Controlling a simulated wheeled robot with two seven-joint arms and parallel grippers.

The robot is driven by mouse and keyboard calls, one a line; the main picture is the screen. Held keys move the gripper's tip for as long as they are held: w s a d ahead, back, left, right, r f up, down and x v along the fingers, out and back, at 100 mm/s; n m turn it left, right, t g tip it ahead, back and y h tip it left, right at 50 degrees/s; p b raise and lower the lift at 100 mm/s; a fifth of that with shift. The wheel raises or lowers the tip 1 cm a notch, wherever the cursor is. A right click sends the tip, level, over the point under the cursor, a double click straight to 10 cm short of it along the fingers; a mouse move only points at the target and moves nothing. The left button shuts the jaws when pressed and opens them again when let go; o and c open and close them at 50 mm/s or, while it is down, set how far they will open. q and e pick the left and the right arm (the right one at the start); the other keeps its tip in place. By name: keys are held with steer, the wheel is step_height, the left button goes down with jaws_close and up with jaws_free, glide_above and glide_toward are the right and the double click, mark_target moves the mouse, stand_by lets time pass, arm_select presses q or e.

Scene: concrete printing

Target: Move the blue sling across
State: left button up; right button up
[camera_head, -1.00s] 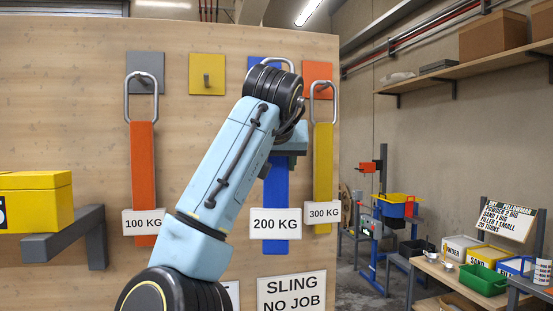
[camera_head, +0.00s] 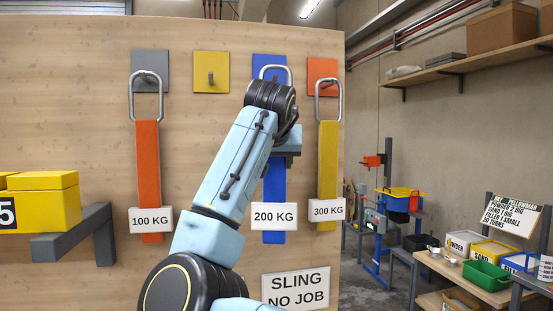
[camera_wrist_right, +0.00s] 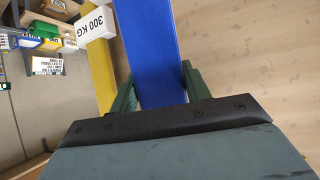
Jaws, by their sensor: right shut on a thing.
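The blue sling (camera_head: 274,185) has a metal loop (camera_head: 275,70) on top and a 200 KG tag. It hangs upright in front of the blue plate (camera_head: 262,66) on the wooden board. My right gripper (camera_head: 285,150) is shut on its strap below the loop. In the right wrist view the green fingers (camera_wrist_right: 160,88) stand on both sides of the blue strap (camera_wrist_right: 150,45). My arm hides the lower loop and the blue plate's hook, so I cannot tell if the loop is on it. My left gripper is out of view.
An orange 100 KG sling (camera_head: 149,170) hangs at the grey plate, left. The yellow plate (camera_head: 211,72) has a bare hook. A yellow 300 KG sling (camera_head: 328,160) hangs close on the right. A grey bracket (camera_head: 75,235) with yellow boxes (camera_head: 50,200) juts out at left.

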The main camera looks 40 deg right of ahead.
steer(key=shift+w+d+p, duration=0.3)
steer(key=shift+w+d, duration=0.25)
steer(key=shift+w, duration=0.3)
steer(key=shift+w+d+f, duration=0.3)
steer(key=shift+w+f, duration=0.2)
steer(key=shift+f, duration=0.2)
